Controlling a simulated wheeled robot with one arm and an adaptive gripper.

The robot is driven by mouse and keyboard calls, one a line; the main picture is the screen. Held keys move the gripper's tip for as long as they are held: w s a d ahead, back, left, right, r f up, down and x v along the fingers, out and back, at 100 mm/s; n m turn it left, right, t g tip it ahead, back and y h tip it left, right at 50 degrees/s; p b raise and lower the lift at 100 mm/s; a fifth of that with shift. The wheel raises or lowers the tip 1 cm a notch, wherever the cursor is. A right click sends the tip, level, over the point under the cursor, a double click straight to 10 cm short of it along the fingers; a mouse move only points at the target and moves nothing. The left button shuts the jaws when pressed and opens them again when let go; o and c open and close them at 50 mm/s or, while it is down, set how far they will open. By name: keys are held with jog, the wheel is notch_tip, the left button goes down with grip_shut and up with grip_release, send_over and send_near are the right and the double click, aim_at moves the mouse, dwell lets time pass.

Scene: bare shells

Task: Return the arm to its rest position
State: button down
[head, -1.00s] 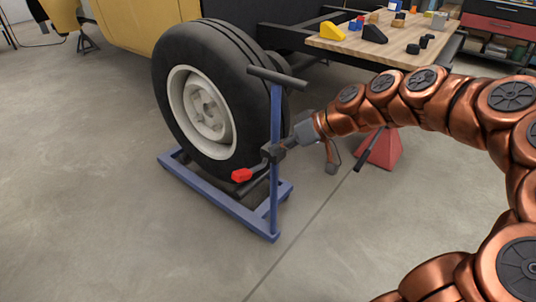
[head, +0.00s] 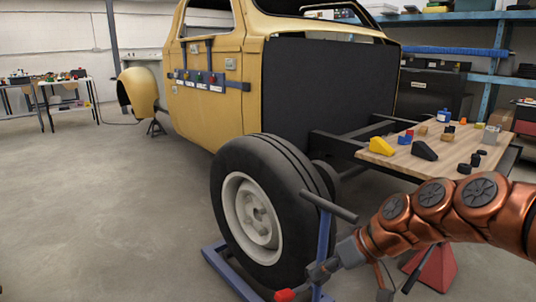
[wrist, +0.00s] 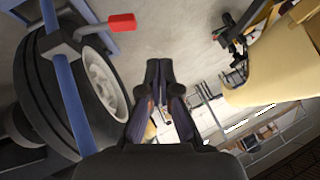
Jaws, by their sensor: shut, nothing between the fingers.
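My copper-coloured segmented arm (head: 433,212) reaches in from the right in the head view and ends in a grey wrist piece beside the wheel dolly's blue post (head: 325,240). The fingers cannot be made out clearly there. In the wrist view my gripper (wrist: 158,72) points away from the camera, with its dark fingers together and nothing held. The blue post (wrist: 65,85) and a red handle (wrist: 121,23) lie left of the fingers. In that view the fingers appear apart from both.
A tyred wheel (head: 268,190) stands on the blue dolly (head: 222,268). A yellow car body (head: 205,95) is behind it. A wooden-topped table (head: 400,160) with blocks is at right, close beyond my arm. A red stand (head: 440,268) is under the arm. Open floor (head: 110,220) lies left.

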jog(key=s+d+r+m+g+h+p, duration=0.2)
jog(key=s+d+r+m+h+p, duration=0.1)
jog(key=s+r+p, duration=1)
jog(key=s+d+r+m+g+h+p, duration=0.2)
jog(key=s+r+p, duration=1.1)
jog(key=p, duration=0.7)
notch_tip(320, 180, up, 3)
jog(key=d+m+h, duration=0.1)
jog(key=h, duration=0.1)
jog(key=shift+s+d+f+g+h+p, duration=0.2)
jog(key=shift+s+d+g+h+p, duration=0.1)
jog(key=shift+d+g+p, duration=0.1)
